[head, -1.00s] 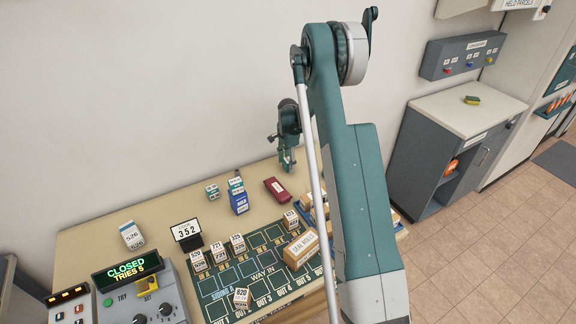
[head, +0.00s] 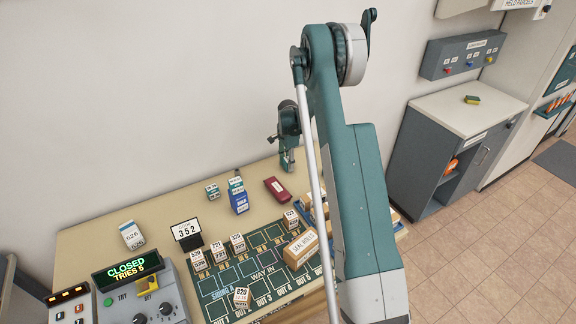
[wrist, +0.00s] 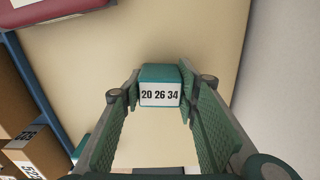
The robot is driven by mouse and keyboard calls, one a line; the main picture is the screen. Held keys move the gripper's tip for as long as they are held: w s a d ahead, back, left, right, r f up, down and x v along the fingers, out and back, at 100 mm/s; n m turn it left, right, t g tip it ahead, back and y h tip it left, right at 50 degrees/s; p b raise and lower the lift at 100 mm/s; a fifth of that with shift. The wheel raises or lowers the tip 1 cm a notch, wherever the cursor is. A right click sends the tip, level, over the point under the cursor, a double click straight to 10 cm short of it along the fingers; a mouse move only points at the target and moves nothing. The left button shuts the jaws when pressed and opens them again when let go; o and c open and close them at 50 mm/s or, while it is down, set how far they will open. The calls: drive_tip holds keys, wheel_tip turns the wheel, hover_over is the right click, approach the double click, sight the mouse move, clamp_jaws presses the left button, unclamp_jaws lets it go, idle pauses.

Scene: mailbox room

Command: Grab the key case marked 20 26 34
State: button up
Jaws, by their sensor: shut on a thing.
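The key case marked 20 26 34 (wrist: 160,94), a teal block with a white label, is upright between my fingertips in the wrist view. My gripper (wrist: 159,88) is shut on it, one green ribbed finger on each side. In the head view my gripper (head: 288,160) is low over the back right of the table, and I cannot make out the case there. Whether the case touches the table is unclear.
A dark red case (head: 277,189) lies left of my gripper on the table (head: 110,232). A blue box (head: 239,201) and a small teal-and-white block (head: 213,191) stand farther left. Brown parcels and a green mat (head: 215,292) with numbered blocks lie in front. The wall is close behind.

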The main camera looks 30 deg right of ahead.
drive_tip(key=shift+r, duration=0.1)
drive_tip(key=shift+r+b, duration=0.3)
drive_tip(key=shift+r, duration=4.6)
